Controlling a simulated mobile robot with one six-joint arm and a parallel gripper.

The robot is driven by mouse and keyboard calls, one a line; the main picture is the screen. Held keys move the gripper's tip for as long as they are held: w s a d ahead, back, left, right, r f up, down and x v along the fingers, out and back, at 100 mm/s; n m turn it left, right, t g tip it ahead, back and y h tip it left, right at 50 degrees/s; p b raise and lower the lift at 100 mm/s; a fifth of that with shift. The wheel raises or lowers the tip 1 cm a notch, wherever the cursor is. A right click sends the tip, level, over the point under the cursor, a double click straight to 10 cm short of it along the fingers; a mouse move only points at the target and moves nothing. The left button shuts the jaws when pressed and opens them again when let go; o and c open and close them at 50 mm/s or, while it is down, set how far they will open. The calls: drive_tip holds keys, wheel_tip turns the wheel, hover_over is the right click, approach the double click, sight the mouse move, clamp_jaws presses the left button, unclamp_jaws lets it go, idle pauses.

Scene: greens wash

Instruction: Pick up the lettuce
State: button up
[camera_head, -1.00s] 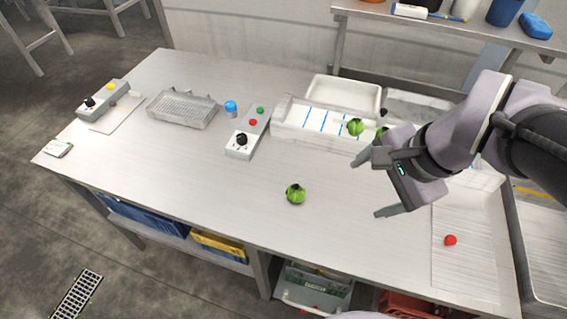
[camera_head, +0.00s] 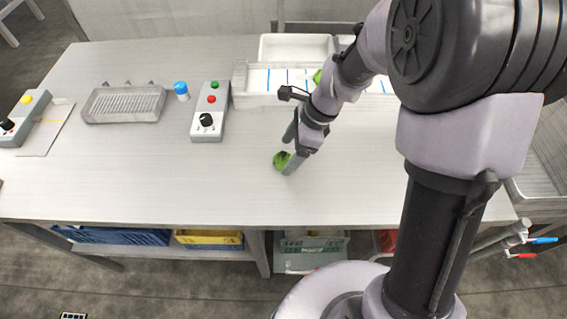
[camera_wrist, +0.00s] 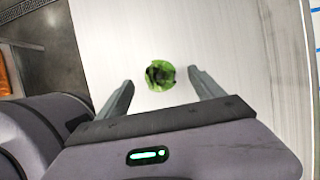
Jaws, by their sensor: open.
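A round green lettuce (camera_head: 281,160) rests on the bare metal tabletop, near the front middle in the head view. My gripper (camera_head: 289,152) is right at it, pointing down, and one finger hides part of it. In the wrist view the lettuce (camera_wrist: 160,75) shows whole, just beyond and between the tips of my open fingers (camera_wrist: 160,88). A gap shows on each side, so I see no finger touching it. A second green piece (camera_head: 317,77) shows by the white tray behind my arm.
A control box (camera_head: 209,122) with a black knob stands left of my gripper. A white tray with blue lines (camera_head: 258,80) is at the back.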

sight(288, 154)
drive_tip(key=b+x, duration=0.1)
drive_tip(key=x, duration=0.1)
drive_tip(key=b+x, duration=0.1)
drive_tip(key=x, duration=0.1)
drive_tip(key=shift+s+d+f, duration=0.1)
drive_tip(key=shift+d+f, duration=0.05)
drive_tip(key=shift+d, duration=0.05)
drive_tip(key=shift+a+f, duration=0.15)
drive_tip(key=shift+a, duration=0.05)
drive_tip(key=shift+c, duration=0.5)
drive_tip(key=shift+r, duration=0.2)
drive_tip(key=c, duration=1.4)
